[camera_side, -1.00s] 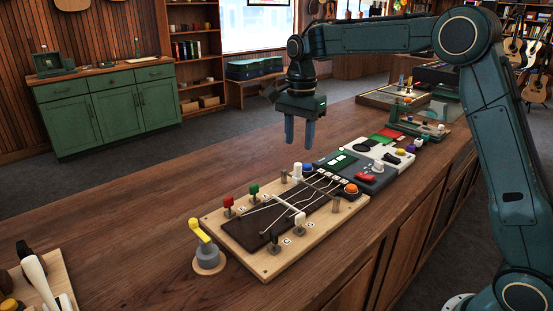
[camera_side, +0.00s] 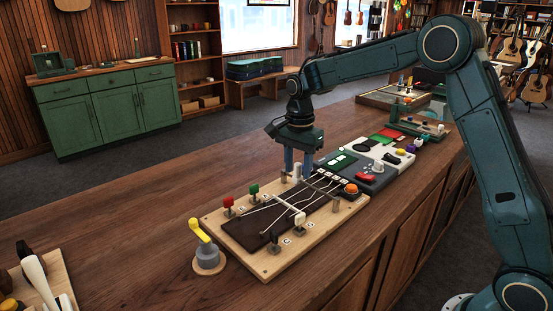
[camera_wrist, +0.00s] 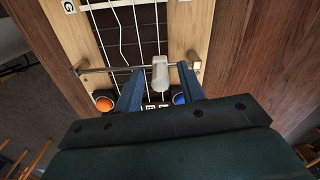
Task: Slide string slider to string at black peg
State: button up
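The string slider (camera_wrist: 160,73) is a pale grey knob on a thin metal rod that crosses the strings. In the wrist view it sits right of the rod's middle, towards the blue button side. In the side view the knob (camera_side: 297,172) is at the board's far edge. My gripper (camera_wrist: 158,78) is open, with its blue fingers on either side of the knob and visible gaps; it also shows lowered over the board in the side view (camera_side: 298,168). A dark peg (camera_side: 275,243), seemingly the black one, stands at the near left of the string board (camera_side: 262,270). Several pale strings (camera_wrist: 124,40) run along the dark fretboard.
Red (camera_side: 228,202), green (camera_side: 254,190) and white (camera_side: 300,218) pegs stand on the board. An orange button (camera_wrist: 104,103) and a blue button (camera_wrist: 180,99) flank my fingers. A yellow-handled lever (camera_side: 200,230) stands at the left. A grey box (camera_side: 362,180) adjoins the board's right end.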

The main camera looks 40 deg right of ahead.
grip_shut()
jog(key=shift+s, duration=2.6)
jog(key=shift+o, duration=0.2)
grip_release()
jog(key=shift+r, duration=0.15)
notch_tip(320, 180, up, 14)
jog(key=shift+f, duration=0.2)
